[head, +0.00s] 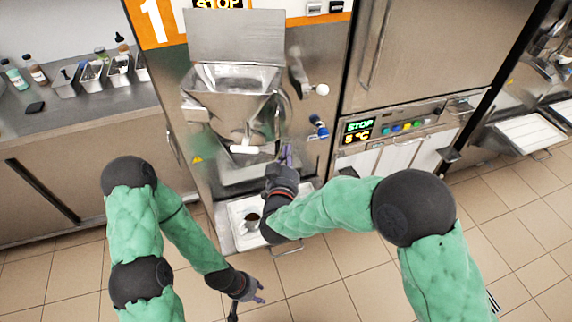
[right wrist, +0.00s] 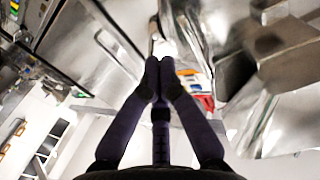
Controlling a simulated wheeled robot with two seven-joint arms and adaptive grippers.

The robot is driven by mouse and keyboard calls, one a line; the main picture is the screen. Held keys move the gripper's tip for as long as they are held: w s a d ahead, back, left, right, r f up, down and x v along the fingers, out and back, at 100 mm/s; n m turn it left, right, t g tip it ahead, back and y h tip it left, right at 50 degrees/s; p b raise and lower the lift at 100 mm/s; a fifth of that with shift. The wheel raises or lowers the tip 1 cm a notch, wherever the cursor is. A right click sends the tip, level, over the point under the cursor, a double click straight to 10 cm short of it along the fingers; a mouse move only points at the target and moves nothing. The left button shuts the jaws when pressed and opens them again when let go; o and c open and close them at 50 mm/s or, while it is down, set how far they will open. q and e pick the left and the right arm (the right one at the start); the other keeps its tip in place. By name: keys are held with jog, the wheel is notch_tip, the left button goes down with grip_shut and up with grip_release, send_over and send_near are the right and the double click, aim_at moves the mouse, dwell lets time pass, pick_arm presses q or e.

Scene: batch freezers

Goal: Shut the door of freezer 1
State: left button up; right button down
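Freezer 1 (head: 180,75) is the steel machine under the orange panel marked 1. Its steel door (head: 232,100), with a chute-like front, shows at the middle of the machine; I cannot tell exactly how far it stands from the front. A white handle bar (head: 243,149) is low on it. My right gripper (head: 287,152) is beside the door's lower right, its fingers pointing up toward the machine. In the right wrist view its fingertips (right wrist: 160,72) meet, with nothing seen between them. My left gripper (head: 258,293) hangs low over the floor, away from the door; its finger gap is unclear.
A white-knobbed lever (head: 322,89) and a blue knob (head: 319,128) stick out right of the door. A second machine (head: 410,60) stands right, a counter (head: 75,115) left.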

pick_arm(q)
jog(key=shift+f+b, duration=0.7)
jog(key=shift+f, duration=0.1)
pick_arm(e)
jog(key=w, duration=0.7)
jog(key=shift+w+d, duration=0.2)
jog(key=shift+d, duration=0.2)
